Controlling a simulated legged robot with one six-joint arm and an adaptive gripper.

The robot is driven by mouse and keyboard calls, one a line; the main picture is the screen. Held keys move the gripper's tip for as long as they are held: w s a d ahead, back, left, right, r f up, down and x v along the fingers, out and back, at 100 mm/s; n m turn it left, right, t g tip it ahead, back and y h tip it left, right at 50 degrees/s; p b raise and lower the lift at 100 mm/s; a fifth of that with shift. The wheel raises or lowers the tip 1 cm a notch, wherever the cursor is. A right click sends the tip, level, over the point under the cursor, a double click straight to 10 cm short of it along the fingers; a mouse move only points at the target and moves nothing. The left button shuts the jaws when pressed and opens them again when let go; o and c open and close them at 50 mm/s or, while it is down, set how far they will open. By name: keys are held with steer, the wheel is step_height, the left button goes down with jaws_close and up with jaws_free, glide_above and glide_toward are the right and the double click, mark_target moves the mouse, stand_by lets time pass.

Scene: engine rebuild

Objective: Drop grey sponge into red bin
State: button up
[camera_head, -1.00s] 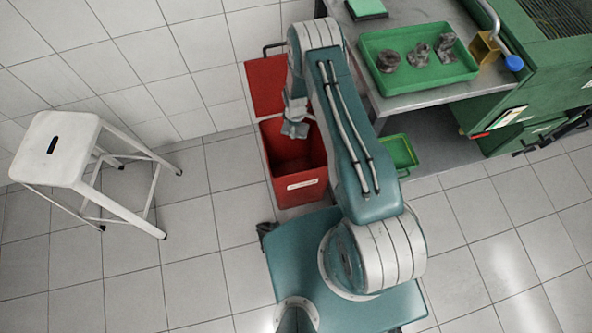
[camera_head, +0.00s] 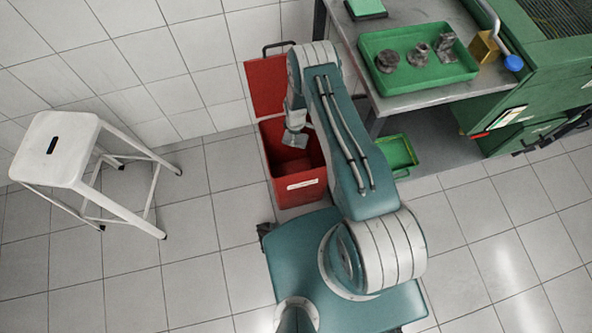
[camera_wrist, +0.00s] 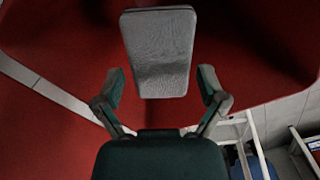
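The grey sponge (camera_head: 295,140) shows below my gripper (camera_head: 294,120) over the open mouth of the red bin (camera_head: 300,187) in the head view. In the wrist view the sponge (camera_wrist: 160,50) is just beyond my gripper's fingertips (camera_wrist: 162,86), against the red of the bin. Gaps show between the sponge and both fingers, so the gripper is open and not clamping it. Whether the sponge rests on anything in the bin cannot be told. My arm hides part of the bin's right side.
The bin's red lid (camera_head: 267,85) stands open at the back. A white stool (camera_head: 60,148) is at left. A metal bench (camera_head: 400,101) with a green tray (camera_head: 382,84) of metal parts is at right. A small green bin (camera_head: 398,152) stands beside the red bin.

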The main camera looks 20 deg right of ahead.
steer(key=shift+r, duration=0.15)
step_height(320, 180, up, 12)
steer(key=shift+f, duration=0.2)
stand_by(0.5)
stand_by(0.4)
steer(key=s+r+m+t, duration=0.3)
steer(key=r+m, duration=0.2)
steer(key=r, duration=3)
steer(key=s+r+m+t, duration=0.1)
steer(key=s+r+m, duration=0.1)
steer(key=s+r, duration=0.3)
steer(key=s+r+m, duration=0.2)
steer(key=s+r, duration=0.3)
steer(key=s, duration=0.6)
steer(key=s+r+m+t, duration=0.1)
steer(key=s+r+m, duration=0.2)
steer(key=s+r, duration=0.2)
steer(key=s, duration=0.3)
steer(key=shift+s+r+t, duration=0.3)
steer(key=shift+s+r, duration=0.05)
steer(key=shift+s, duration=0.05)
